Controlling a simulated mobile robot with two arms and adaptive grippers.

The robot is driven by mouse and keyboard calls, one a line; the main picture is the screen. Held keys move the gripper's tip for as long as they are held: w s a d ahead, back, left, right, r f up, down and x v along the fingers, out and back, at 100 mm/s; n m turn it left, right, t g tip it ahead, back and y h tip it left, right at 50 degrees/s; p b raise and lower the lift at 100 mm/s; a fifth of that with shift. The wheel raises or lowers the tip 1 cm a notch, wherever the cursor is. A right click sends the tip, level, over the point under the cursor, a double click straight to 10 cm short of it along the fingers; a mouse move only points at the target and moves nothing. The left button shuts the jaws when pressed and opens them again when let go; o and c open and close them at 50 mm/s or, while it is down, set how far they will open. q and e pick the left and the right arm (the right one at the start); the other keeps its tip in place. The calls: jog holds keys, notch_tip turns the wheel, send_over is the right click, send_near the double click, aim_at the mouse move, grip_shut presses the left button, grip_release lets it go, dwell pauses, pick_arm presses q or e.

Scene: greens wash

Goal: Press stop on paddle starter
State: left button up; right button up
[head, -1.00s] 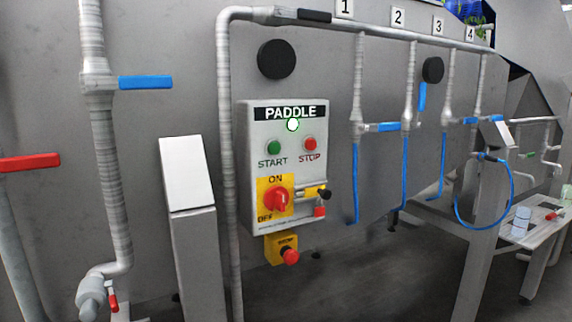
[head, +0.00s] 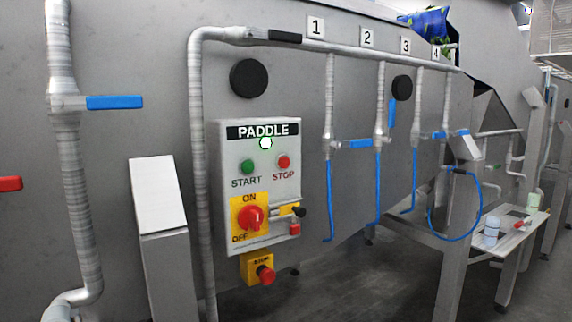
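The paddle starter (head: 223,190) is a light grey box labelled PADDLE, mounted on the grey machine wall left of the middle in the head view. A lit whitish-green lamp (head: 265,143) sits under the label. Below it are a green START button (head: 247,166) and a red STOP button (head: 283,161). A red rotary switch (head: 251,217) sits on a yellow ON/OFF plate. A yellow box with a red stop knob (head: 265,274) hangs below the starter. Neither of my grippers is in view.
A vertical pipe (head: 200,180) runs just left of the starter. A grey post with a white slanted top (head: 157,196) stands further left. Blue-handled valves (head: 360,144) and blue hoses (head: 328,195) hang at right. A small table (head: 520,225) stands far right.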

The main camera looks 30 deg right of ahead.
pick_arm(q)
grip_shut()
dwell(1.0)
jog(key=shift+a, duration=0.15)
